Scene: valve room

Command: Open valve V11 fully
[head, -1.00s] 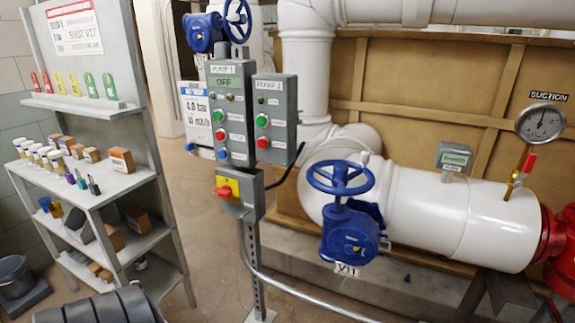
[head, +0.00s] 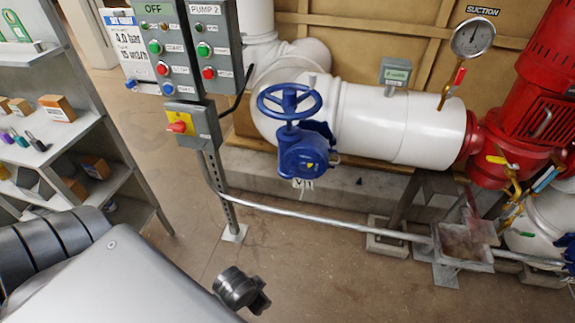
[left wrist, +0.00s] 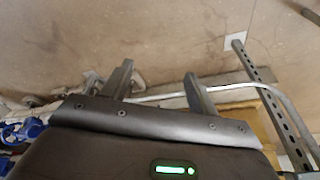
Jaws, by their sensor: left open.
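Valve V11 (head: 303,155) shows in the head view with its blue handwheel (head: 289,98) on top and a V11 tag (head: 303,184) below. It sits in front of the white suction pipe (head: 395,122). My left gripper (left wrist: 158,86) shows in the left wrist view with its two fingers apart and nothing between them, above the floor. It is not touching the valve. Blue parts (left wrist: 22,132) show at the left edge of that view; I cannot tell surely which valve they belong to. My right gripper is not in view.
A pump panel (head: 180,45) with a red-yellow switch (head: 179,122) stands left of V11 on a perforated post (head: 219,190). A metal rail (head: 310,217) runs low before the valve. A shelf (head: 75,130) is at left, a red pump (head: 500,150) at right.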

